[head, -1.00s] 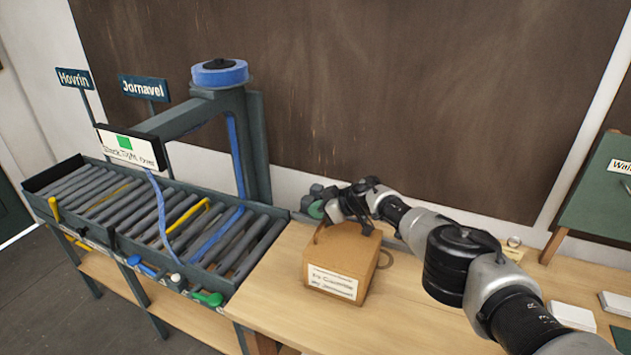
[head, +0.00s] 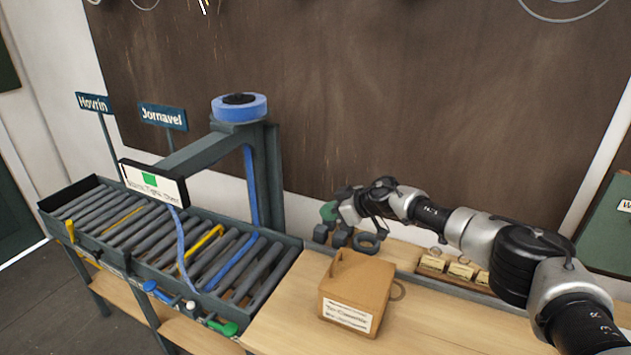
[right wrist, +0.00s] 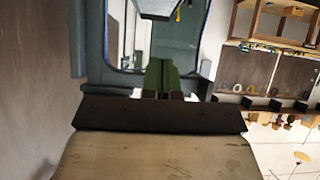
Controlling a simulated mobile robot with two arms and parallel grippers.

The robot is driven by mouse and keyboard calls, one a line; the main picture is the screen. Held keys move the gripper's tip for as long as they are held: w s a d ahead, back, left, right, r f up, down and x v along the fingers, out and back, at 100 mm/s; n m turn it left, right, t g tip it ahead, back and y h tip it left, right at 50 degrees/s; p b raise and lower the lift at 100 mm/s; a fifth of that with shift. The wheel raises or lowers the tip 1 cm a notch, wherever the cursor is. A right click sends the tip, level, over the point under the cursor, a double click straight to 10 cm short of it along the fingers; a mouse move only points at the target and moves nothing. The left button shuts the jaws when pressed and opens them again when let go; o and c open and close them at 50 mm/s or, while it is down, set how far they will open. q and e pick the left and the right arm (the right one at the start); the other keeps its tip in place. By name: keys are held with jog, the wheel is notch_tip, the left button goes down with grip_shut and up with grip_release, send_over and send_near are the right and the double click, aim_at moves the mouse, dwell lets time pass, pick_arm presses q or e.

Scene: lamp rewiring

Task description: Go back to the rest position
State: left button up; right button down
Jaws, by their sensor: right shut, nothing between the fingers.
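My right gripper (head: 332,214) shows in the head view above and behind a cardboard box on the bench. In the right wrist view its green fingertips (right wrist: 162,78) are together with nothing between them. It is apart from the box. My right arm reaches in from the lower right. My left gripper is in neither view.
A closed cardboard box (head: 357,285) with a white label stands on the wooden bench (head: 285,318). Left of it is a roller conveyor (head: 150,240) under a grey frame with a blue tape roll (head: 239,108). Tagged items (head: 460,270) lie behind the box. Bench front is clear.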

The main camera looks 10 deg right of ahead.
jog(key=s+a+f+m+t+y, duration=0.1)
jog(key=s+a+f+m+t, duration=0.2)
jog(key=s+a, duration=0.45)
jog(key=s+a+f+m+t, duration=0.1)
jog(key=s+a+f+t, duration=0.25)
jog(key=s+a, duration=0.45)
jog(key=s+d+f+m+g+h, duration=0.25)
jog(key=s+d, duration=0.45)
jog(key=s, duration=0.4)
jog(key=s+d+f+m+g+h, duration=0.15)
jog(key=s+d+g+h, duration=0.25)
jog(key=s+d, duration=0.55)
jog(key=s+d+f+m+g+h, duration=0.1)
jog(key=s+d+f+g+h, duration=0.4)
jog(key=s, duration=0.8)
notch_tip(320, 180, down, 32)
jog(key=y+b, duration=0.1)
jog(key=b, duration=0.6)
jog(key=s+d+f+b, duration=0.3)
jog(key=s+f+b, duration=0.2)
jog(key=s+f, duration=1.1)
notch_tip(320, 180, down, 4)
jog(key=shift+s+d+f+g, duration=0.15)
jog(key=shift+s+g, duration=0.15)
